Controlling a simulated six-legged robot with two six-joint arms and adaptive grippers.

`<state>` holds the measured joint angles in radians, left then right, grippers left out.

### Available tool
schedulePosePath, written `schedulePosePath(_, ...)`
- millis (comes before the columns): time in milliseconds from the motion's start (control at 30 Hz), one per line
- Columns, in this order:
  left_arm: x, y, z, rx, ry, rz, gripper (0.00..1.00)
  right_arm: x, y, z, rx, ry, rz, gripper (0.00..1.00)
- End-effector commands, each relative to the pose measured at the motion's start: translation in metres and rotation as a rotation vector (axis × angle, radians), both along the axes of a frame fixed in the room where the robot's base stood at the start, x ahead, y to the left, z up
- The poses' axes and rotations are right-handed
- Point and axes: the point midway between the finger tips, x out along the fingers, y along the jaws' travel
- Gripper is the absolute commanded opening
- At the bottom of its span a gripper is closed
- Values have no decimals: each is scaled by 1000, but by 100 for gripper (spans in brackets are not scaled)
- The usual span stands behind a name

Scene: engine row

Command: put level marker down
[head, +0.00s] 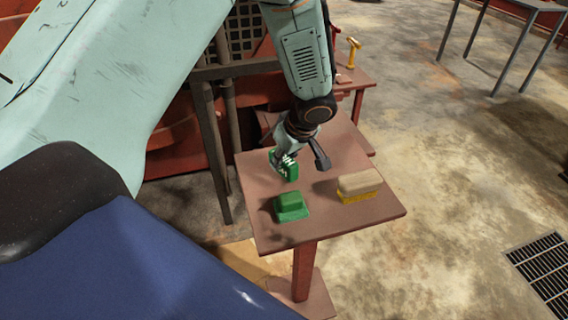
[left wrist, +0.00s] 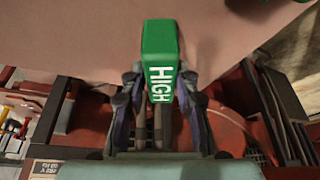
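The level marker (head: 284,166) is a green block with white lettering. It reads "HIGH" in the left wrist view (left wrist: 160,45). My left gripper (head: 291,153) is shut on it, with one finger on each side in the left wrist view (left wrist: 159,82). The marker hangs over the back left part of the small brown table (head: 330,222). Whether its bottom touches the top is hard to tell. My right gripper is not in view.
A green stepped block (head: 290,206) sits on the table in front of the marker. A block with beige top and yellow base (head: 358,186) stands to the right. Bare tabletop lies between and around them. A second brown table with a yellow tool (head: 353,53) stands behind.

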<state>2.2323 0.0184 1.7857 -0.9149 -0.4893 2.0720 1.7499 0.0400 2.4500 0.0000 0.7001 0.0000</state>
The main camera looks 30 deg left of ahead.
Motion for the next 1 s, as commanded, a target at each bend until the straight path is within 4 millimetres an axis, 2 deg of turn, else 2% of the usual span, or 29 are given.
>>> schedulePosePath(67,0,0,0,0,0,0,21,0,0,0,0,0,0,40)
schedulePosePath(300,0,0,0,0,0,0,0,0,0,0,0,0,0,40)
schedulePosePath(633,1,0,4,1,-1,0,0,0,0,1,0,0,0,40)
schedulePosePath(767,1,0,21,1,-4,1,0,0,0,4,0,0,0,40)
schedulePosePath(1000,1,0,69,0,-5,1,0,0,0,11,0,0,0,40)
